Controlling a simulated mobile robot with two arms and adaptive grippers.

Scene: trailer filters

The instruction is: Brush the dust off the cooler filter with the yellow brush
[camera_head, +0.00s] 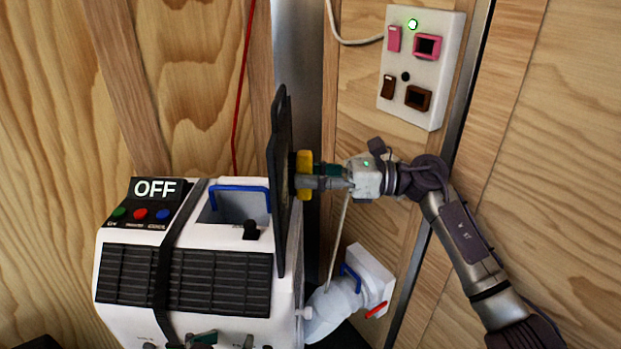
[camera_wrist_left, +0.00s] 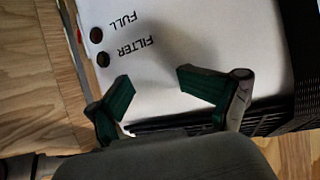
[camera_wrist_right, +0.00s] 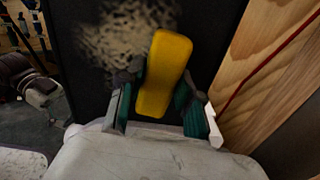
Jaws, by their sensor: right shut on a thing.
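The cooler (camera_head: 205,238) is a white box with dark grilles and an OFF display. The filter (camera_head: 283,190) is a black panel, seen nearly edge-on at the cooler's right side. In the right wrist view, a pale dust patch (camera_wrist_right: 105,40) marks the black filter (camera_wrist_right: 80,85). My right gripper (camera_head: 318,177) is shut on the yellow brush (camera_head: 303,163), right against the filter's right face. The brush (camera_wrist_right: 165,75) overlaps the dust patch's edge in the right wrist view; its bristles are hidden. My left gripper (camera_wrist_left: 155,84) is open and empty in front of the cooler's white face.
A wall panel (camera_head: 422,65) with switches and sockets is at the upper right. A white pipe fitting (camera_head: 365,282) with a blue handle is low on the wall beside the cooler. A red cable (camera_head: 240,100) hangs behind. Wooden walls stand close around.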

